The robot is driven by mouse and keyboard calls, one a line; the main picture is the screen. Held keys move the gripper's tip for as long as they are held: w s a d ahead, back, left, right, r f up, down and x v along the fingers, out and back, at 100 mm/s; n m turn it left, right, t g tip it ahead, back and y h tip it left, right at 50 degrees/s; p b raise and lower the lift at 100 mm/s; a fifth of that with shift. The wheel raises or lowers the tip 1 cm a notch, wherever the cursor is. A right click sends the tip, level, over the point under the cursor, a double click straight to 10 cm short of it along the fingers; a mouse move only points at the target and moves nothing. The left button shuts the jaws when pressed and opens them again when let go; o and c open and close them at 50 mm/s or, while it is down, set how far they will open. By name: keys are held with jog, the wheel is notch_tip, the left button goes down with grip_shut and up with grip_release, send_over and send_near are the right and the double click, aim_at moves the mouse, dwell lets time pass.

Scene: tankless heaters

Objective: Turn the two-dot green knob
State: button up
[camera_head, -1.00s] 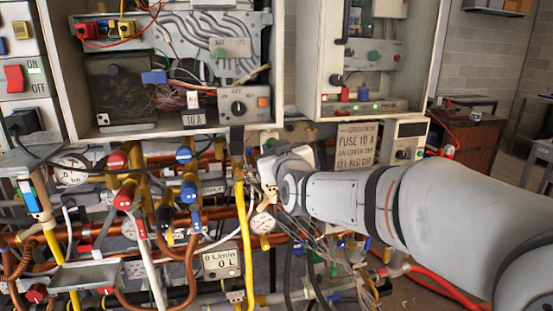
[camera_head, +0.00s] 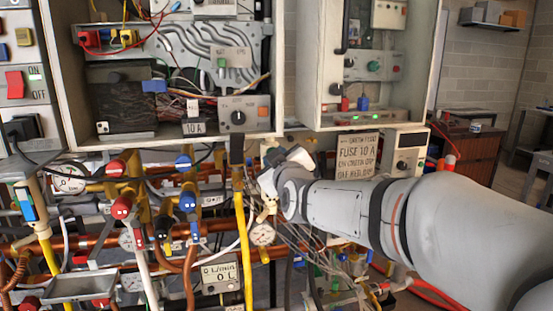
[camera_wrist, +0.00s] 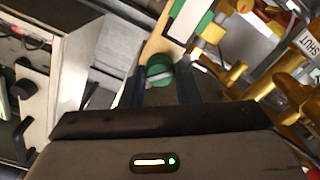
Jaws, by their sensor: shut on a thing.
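A round green knob (camera_wrist: 160,70) shows in the wrist view with a pale bar across its front. I cannot make out any dots on it. My gripper (camera_wrist: 162,82) has its two dark fingers on either side of this knob and is shut on it. In the head view my gripper (camera_head: 267,188) points into the pipework below the cabinets, partly hidden by my wrist. The held knob cannot be made out there.
Yellow valves (camera_wrist: 238,72) and a "SHUT" label (camera_wrist: 304,42) stand right of my fingers in the wrist view. In the head view, red-handled valves (camera_head: 121,207), a dial gauge (camera_head: 262,234) and loose wires crowd the pipework.

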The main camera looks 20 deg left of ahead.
jog(key=o, duration=1)
jog(key=v, duration=0.7)
jog(key=shift+s+d+b, duration=0.3)
jog(key=shift+b, duration=0.05)
